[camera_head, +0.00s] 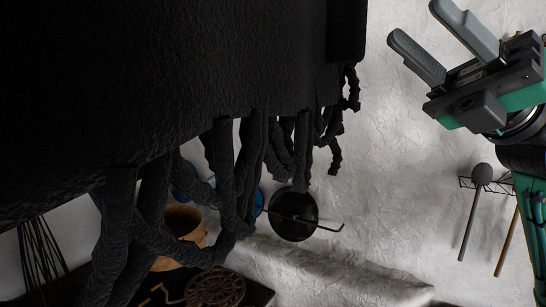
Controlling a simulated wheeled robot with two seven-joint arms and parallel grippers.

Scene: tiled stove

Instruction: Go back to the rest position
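My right gripper (414,20) is at the upper right, in front of the pale wall. Its two grey fingers are parallel and apart, with nothing between them. My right arm comes in at the right edge. My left gripper does not show in the head view. A large dark textured thing (180,60) with twisted hanging strands fills the upper left, close to the camera. I cannot tell what it is, and it hides much of the scene.
Behind the strands are a brown pot (183,224), blue round things, a dark pan (293,214) by the wall and a round plate (215,289) on a dark surface. Utensils hang from a rack (498,187) at the lower right, close to my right arm.

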